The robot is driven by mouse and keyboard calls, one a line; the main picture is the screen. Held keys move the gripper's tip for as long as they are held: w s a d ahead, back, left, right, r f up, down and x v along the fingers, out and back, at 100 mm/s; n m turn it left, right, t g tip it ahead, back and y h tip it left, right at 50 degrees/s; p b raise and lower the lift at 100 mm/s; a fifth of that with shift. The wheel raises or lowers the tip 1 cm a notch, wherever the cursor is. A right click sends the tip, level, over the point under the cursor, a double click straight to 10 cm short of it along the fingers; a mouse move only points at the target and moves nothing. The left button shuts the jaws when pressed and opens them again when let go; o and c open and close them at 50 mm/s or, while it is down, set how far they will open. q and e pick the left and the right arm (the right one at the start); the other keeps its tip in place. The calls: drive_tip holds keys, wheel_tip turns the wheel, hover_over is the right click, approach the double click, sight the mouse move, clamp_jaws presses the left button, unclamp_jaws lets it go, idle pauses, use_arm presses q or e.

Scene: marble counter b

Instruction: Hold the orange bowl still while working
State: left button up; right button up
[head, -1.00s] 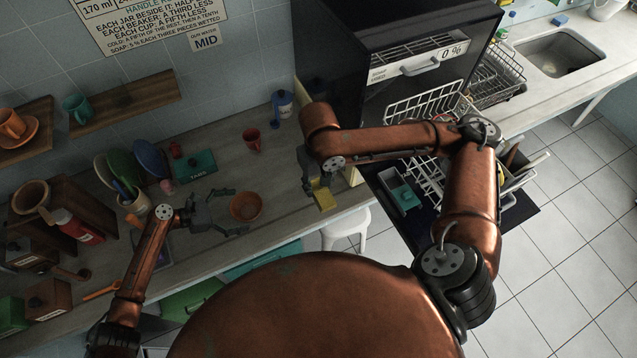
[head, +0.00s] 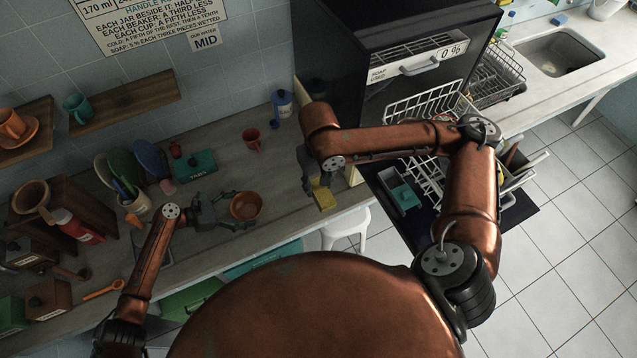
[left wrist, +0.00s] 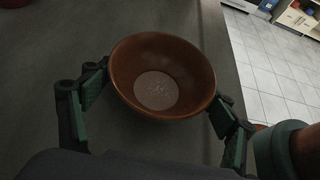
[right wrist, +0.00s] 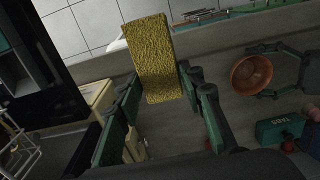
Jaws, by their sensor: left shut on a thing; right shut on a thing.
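The orange bowl (head: 246,206) stands upright on the counter, and a pale round patch shows on its inner bottom in the left wrist view (left wrist: 160,78). My left gripper (head: 228,209) is shut on the bowl from its left side; in the left wrist view its fingers (left wrist: 158,105) lie on opposite sides of the bowl. My right gripper (head: 318,188) is shut on a yellow sponge (right wrist: 154,60) and holds it near the counter's front edge, to the right of the bowl. The sponge also shows in the head view (head: 323,198).
A red cup (head: 251,139) and a blue-and-white bottle (head: 282,104) stand behind. A teal box (head: 195,166) and a pot of utensils (head: 140,206) are on the left. The open dishwasher (head: 400,200) stands right, with a white stool (head: 347,228) below the counter edge.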

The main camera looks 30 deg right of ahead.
use_arm(q)
drive_tip(key=c, duration=0.4)
drive_tip(key=shift+c, duration=0.4)
drive_tip(key=c, duration=0.3)
use_arm(e)
drive_tip(key=w+a+r, duration=0.8)
drive_tip(key=w+r, duration=0.4)
drive_tip(key=w, duration=0.1)
drive_tip(key=w+a+f, duration=0.1)
drive_tip(key=a+f, duration=0.3)
drive_tip(key=f, duration=0.7)
drive_tip(key=w+a+f, duration=0.1)
drive_tip(key=a+f, duration=0.4)
drive_tip(key=f, duration=0.6)
drive_tip(key=shift+a, duration=0.25)
